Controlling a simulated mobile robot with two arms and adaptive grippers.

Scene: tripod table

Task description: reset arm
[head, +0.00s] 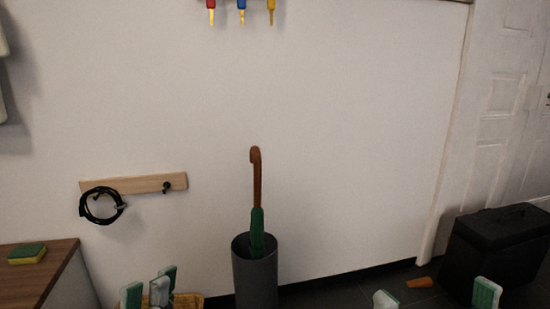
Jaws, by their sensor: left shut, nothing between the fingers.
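My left gripper (148,290) is at the bottom edge of the head view, left of the umbrella stand. Its white and green fingertips are close together, shut with nothing held. My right gripper (436,297) is at the bottom edge on the right. Its two fingertips are wide apart with nothing visible between them. Most of both grippers and both arms is below the picture.
A dark umbrella stand (254,283) holds a green umbrella (257,225). A wicker basket (190,300) shows behind my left gripper. A sponge (27,253) lies on a wooden top (50,275). A black cable (100,205) hangs from a wall rack (150,183). A black box (497,250) stands right.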

